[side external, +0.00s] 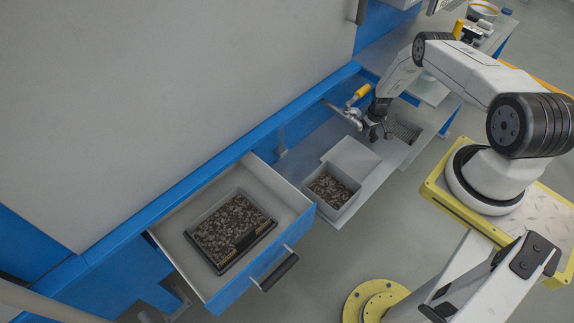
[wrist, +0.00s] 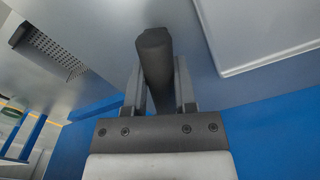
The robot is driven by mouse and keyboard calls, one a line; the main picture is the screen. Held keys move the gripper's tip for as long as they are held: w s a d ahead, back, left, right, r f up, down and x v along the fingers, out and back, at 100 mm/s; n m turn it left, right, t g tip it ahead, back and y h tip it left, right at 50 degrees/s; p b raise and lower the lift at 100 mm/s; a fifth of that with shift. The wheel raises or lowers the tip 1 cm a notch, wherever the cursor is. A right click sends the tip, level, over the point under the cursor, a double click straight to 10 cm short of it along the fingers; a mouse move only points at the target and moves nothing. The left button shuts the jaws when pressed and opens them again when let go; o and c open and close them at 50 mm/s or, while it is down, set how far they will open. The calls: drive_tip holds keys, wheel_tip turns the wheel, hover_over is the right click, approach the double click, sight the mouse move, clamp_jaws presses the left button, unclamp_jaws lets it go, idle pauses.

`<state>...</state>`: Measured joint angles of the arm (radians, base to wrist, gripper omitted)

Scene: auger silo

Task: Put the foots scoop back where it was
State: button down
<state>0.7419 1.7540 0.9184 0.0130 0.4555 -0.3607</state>
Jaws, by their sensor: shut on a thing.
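My gripper (side external: 375,130) is low over the grey shelf, beside a metal spout with a yellow handle. In the wrist view my gripper (wrist: 158,100) is shut on a dark, rounded handle (wrist: 154,55), which I take to be the foots scoop's. The handle lies between the two fingers and points away from the wrist. The scoop's bowl is hidden in both views. I cannot tell whether the scoop touches the shelf.
The metal spout with its yellow handle (side external: 359,93) is close left of my gripper. A perforated grate (side external: 406,130) is to the right on the shelf (side external: 395,151). A grey bin of pellets (side external: 350,203) and an open drawer (side external: 288,190) holding a pellet tray (side external: 216,264) are nearer.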

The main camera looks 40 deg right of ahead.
drive_tip(key=shift+f, duration=0.6)
drive_tip(key=shift+c, duration=2)
unclamp_jaws()
wheel_tip(320, 180, up, 12)
drive_tip(key=shift+s, duration=0.15)
